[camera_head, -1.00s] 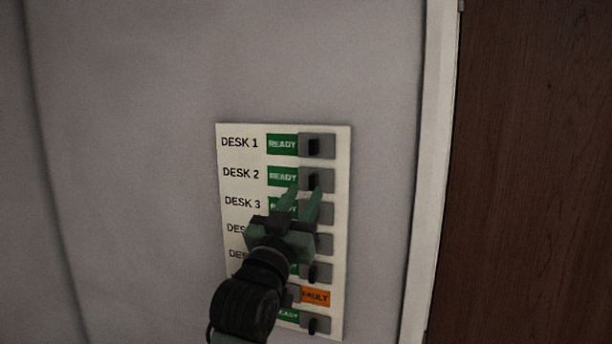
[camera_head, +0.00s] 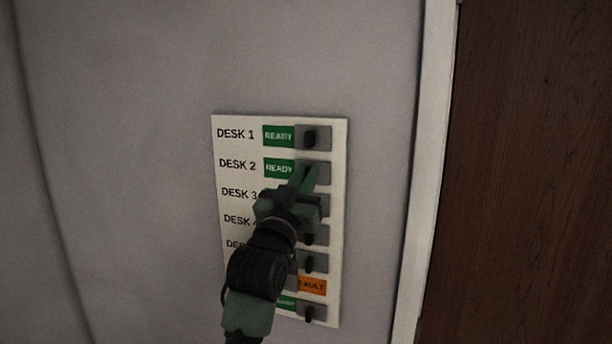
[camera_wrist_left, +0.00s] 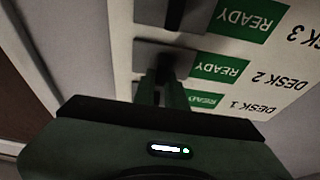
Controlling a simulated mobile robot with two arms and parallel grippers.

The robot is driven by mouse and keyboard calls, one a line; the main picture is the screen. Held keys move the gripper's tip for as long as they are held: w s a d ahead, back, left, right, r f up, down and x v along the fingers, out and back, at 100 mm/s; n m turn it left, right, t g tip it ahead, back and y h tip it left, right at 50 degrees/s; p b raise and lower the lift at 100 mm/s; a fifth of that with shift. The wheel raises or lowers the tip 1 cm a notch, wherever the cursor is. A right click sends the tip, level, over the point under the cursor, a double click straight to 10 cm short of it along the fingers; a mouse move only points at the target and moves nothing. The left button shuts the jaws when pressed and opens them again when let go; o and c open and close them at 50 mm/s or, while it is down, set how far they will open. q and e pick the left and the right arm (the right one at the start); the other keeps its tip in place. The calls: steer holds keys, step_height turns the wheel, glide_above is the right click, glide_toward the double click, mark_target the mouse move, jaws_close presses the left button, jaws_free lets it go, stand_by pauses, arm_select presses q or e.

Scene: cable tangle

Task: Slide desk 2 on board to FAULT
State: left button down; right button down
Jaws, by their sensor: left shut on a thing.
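The white board (camera_head: 227,180) hangs on the wall with a column of desk rows. In the desk 2 row, the green READY label (camera_head: 279,168) shows and the grey slider (camera_head: 322,173) sits to its right. My left gripper (camera_head: 306,173) is at the desk 2 slider, shut on its dark knob, which the fingers largely hide. In the left wrist view the desk 2 slider (camera_wrist_left: 150,56) shows upside down beside its READY label, with the fingers at its knob (camera_wrist_left: 160,76). My right gripper is not in view.
The desk 1 slider (camera_head: 313,138) is just above, beside its READY label. A lower row shows an orange FAULT label (camera_head: 312,286). My arm covers part of the lower rows. A white frame edge and brown door (camera_head: 530,170) stand to the right.

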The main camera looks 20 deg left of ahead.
arm_select(q)
steer(key=shift+f, duration=0.1)
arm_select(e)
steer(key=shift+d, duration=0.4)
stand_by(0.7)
arm_select(q)
steer(key=a, duration=0.8)
steer(key=shift+w, duration=0.2)
steer(key=c, duration=1.5)
jaws_free()
steer(key=shift+o, duration=0.3)
steer(key=shift+a, duration=0.2)
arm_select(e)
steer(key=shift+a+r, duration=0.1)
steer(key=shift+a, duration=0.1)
arm_select(q)
steer(key=shift+d, duration=0.1)
